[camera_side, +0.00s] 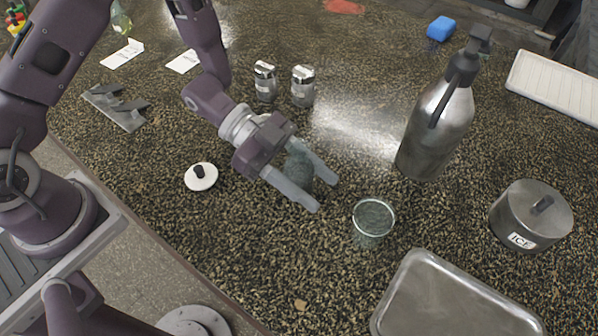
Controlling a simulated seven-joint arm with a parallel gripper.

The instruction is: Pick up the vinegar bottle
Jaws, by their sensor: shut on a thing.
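A small dark grey-green glassy bottle (298,166), which I take to be the vinegar bottle, is between the two pale fingers of my gripper (326,195). My gripper is shut on it, with the fingers reaching down to the right past its sides. The bottle looks roughly upright. Its lower part is partly hidden by the near finger, and I cannot tell whether its base touches the counter. No label on it can be read.
A glass cup (373,221) stands close to the right of my fingertips. Two metal-topped shakers (265,82) (303,87) stand behind. A tall steel bottle (438,125), a lidded ICE pot (530,216) and a metal tray (402,272) are right. A white lid (201,183) lies left.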

